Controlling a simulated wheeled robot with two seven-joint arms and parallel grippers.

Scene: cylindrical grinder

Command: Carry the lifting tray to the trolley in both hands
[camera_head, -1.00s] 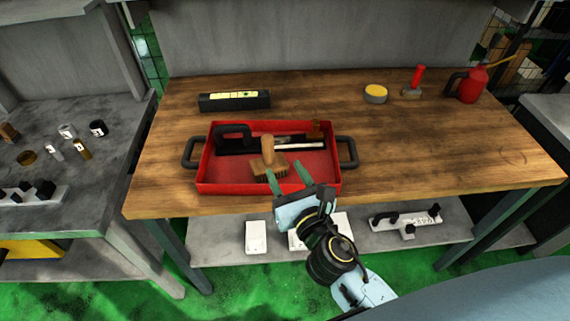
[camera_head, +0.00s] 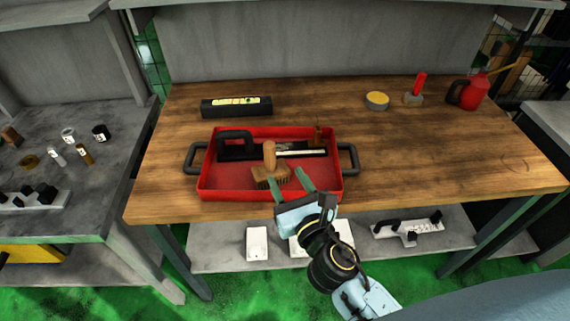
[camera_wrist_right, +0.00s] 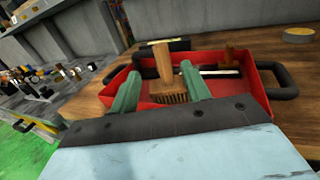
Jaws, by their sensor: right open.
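The red lifting tray (camera_head: 325,184) sits on the wooden workbench near its front edge. It has a black handle at its left end (camera_head: 196,158) and another at its right end (camera_head: 349,159). Inside lie a wooden brush (camera_head: 270,166), a black-handled tool (camera_head: 238,146) and a small brown-handled tool (camera_head: 318,136). My right gripper (camera_head: 290,184) is open and empty at the tray's front wall. In the right wrist view its green fingers (camera_wrist_right: 161,88) appear on either side of the brush, which stands beyond them. My left gripper is out of view.
A black level (camera_head: 236,107) lies behind the tray. A yellow-topped tin (camera_head: 377,101), a red-handled tool (camera_head: 416,90) and a red oil can (camera_head: 468,93) stand at the back right. The bench's right half is mostly clear. A grey bench (camera_head: 70,190) stands at the left.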

